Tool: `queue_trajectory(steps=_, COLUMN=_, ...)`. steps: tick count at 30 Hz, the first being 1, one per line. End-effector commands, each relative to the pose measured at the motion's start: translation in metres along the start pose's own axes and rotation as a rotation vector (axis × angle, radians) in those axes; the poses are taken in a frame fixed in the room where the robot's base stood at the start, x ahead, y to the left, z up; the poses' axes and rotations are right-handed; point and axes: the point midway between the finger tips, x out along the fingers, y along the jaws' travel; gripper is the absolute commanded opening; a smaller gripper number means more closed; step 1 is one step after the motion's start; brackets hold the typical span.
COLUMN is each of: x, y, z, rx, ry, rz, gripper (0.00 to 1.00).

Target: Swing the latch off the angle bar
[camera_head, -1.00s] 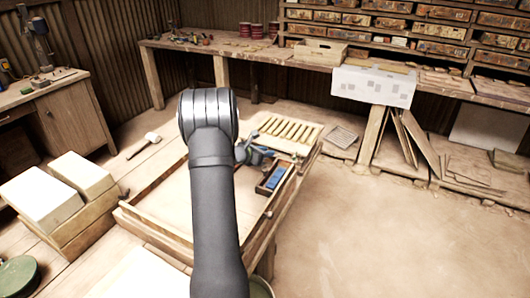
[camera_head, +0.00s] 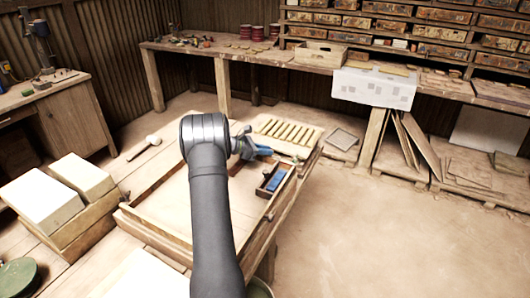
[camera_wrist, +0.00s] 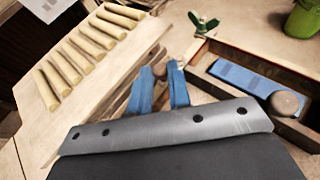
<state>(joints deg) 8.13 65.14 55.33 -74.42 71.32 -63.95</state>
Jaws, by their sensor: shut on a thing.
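My gripper (camera_head: 250,148) is at the far side of the wooden press frame (camera_head: 150,232), beside the slatted board. In the wrist view, its two blue fingers (camera_wrist: 160,88) are closed around a small brown wooden piece (camera_wrist: 159,71), which looks like the latch's end. The fingers and the grey plate hide most of it, so I cannot tell how the latch lies against the angle bar. I cannot make out the angle bar clearly in either view.
The slatted board (camera_wrist: 88,45) lies left of the fingers. A narrow wooden tray (camera_head: 262,190) holds a blue block (camera_wrist: 242,78), with a round wooden knob (camera_wrist: 286,103) beside it. A small green winged piece (camera_wrist: 203,23) stands beyond. Open floor is at right.

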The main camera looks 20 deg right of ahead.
Motion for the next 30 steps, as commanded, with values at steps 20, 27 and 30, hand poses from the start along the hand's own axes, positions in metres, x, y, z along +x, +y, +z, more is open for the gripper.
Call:
queue_trajectory(steps=20, x=0.0, y=0.002, z=0.001, rx=0.014, ry=0.001, rz=-0.029, gripper=0.37)
queue_trajectory(steps=27, x=-0.004, y=0.002, z=0.001, rx=0.013, ry=0.001, rz=-0.029, gripper=0.37)
queue_trajectory(steps=30, x=-0.015, y=0.003, z=0.001, rx=0.014, ry=0.001, rz=-0.028, gripper=0.37)
